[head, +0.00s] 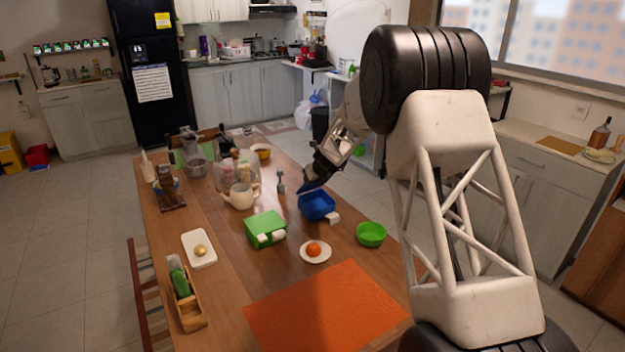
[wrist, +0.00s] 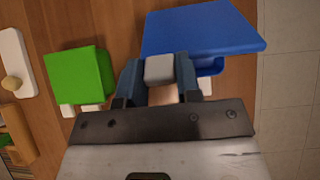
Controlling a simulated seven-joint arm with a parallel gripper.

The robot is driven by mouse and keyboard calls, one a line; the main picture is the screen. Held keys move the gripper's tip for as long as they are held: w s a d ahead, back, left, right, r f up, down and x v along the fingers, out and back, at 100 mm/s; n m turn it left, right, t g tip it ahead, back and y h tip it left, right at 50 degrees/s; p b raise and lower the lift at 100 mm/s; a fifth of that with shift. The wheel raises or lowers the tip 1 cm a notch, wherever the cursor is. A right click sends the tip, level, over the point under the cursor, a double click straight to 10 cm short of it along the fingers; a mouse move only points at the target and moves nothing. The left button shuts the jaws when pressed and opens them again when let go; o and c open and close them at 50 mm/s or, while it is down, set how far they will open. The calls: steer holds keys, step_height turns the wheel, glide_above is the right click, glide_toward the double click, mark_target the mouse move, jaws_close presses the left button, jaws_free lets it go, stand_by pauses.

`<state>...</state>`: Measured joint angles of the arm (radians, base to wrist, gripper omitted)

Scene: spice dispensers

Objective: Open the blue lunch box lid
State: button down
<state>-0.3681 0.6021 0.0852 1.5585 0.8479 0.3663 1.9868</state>
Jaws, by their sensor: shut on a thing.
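The blue lunch box (head: 317,208) stands on the table with its inside partly showing. Its blue lid (head: 313,183) looks raised and tilted above the box at my gripper. In the wrist view the lid (wrist: 205,28) is a broad flat blue panel, with part of the box (wrist: 209,67) below it. My gripper (wrist: 159,72) is shut on a light grey tab (wrist: 159,68) at the lid's edge. A white latch piece (head: 333,218) shows at the box's near right corner. The lid's hinge is hidden.
A green lunch box (head: 265,226) with white clasps stands left of the blue one. A green bowl (head: 371,234) is to its right, and an orange on a plate (head: 315,252) is in front. A beige teapot (head: 241,195) stands behind left. The orange mat (head: 325,310) is bare.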

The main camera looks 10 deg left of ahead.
stand_by(0.9)
steer(key=c, duration=0.8)
jaws_free()
steer(key=shift+r, duration=0.1)
steer(key=v, duration=0.7)
steer(key=shift+s+d+r, duration=0.15)
steer(key=shift+s+r, duration=0.05)
steer(key=shift+r, duration=0.05)
